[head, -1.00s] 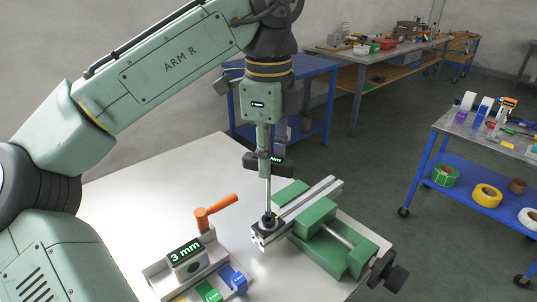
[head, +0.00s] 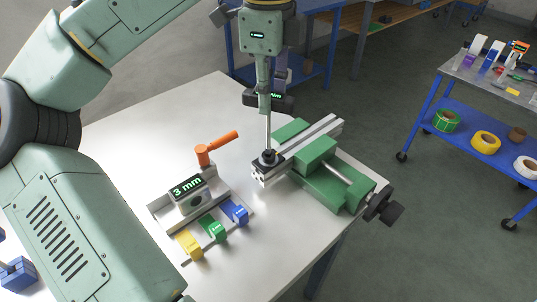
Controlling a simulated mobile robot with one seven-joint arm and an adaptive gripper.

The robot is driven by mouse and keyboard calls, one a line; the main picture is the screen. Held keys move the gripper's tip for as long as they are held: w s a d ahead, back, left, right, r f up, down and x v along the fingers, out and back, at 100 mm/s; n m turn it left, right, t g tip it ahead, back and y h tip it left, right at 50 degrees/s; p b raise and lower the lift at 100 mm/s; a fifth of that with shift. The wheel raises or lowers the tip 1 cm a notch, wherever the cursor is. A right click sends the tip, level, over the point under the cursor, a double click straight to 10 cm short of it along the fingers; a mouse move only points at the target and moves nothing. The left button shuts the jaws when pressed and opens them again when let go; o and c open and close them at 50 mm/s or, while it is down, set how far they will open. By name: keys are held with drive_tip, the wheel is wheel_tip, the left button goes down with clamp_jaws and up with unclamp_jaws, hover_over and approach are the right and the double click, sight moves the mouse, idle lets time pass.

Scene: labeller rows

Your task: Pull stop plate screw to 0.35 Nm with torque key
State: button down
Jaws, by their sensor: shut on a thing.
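My gripper (head: 265,104) is above the vise and shut on the torque key (head: 283,101), which has a dark body with a small green-lit display. Its thin shaft points straight down, and its tip is at the black stop plate (head: 267,158). The stop plate sits on the near end of a silver rail (head: 322,130), which is clamped in a green vise (head: 332,187). The screw is hidden under the shaft tip, and I cannot tell whether the tip is seated in it.
A tray (head: 156,218) at left holds a block reading "3 mm" (head: 186,188), an orange-handled tool (head: 217,147), and yellow (head: 188,243), green (head: 213,229) and blue (head: 236,212) pieces. The vise's dark handle (head: 383,207) overhangs the table edge. The white tabletop (head: 140,150) is clear behind the tray.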

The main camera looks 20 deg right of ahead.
drive_tip(key=shift+f, duration=0.55)
drive_tip(key=m, duration=0.3)
drive_tip(key=shift+m, duration=0.3)
drive_tip(key=shift+m, duration=1.6)
drive_tip(key=shift+n, duration=0.5)
